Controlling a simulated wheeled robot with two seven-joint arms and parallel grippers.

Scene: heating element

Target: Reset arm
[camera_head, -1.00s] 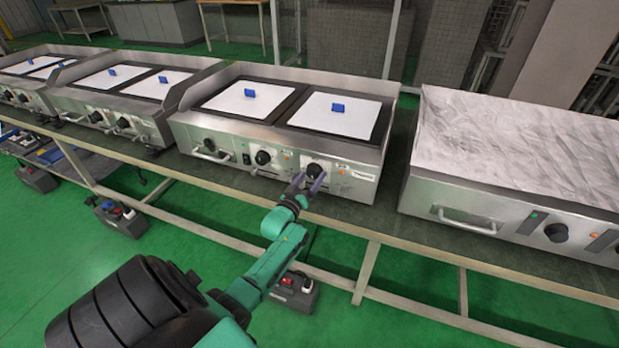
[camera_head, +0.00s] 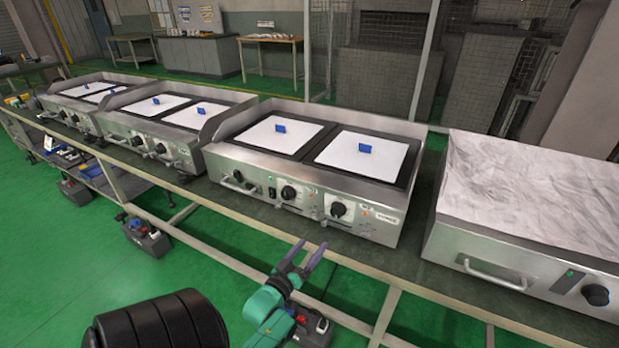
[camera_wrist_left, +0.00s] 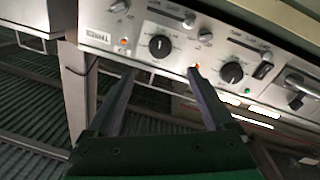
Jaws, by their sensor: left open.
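My left gripper (camera_head: 304,257) is open and empty, in front of the table edge and below the heating unit's front panel. It points toward the heating unit (camera_head: 247,192), a steel box with two white plates with blue tabs on top. Its front has two black knobs (camera_head: 338,210) and a handle at the left. In the left wrist view both fingers (camera_wrist_left: 158,88) are spread apart, with the panel and its knobs (camera_wrist_left: 159,45) beyond the tips. Nothing is between the fingers. My right gripper is not in view.
A steel unit with a marbled top (camera_head: 535,190) stands to the right. Similar heating units (camera_head: 160,110) stand in a row to the left. The long table (camera_head: 240,226) carries them. Dark boxes (camera_head: 146,240) sit low below it. Green floor is open in front.

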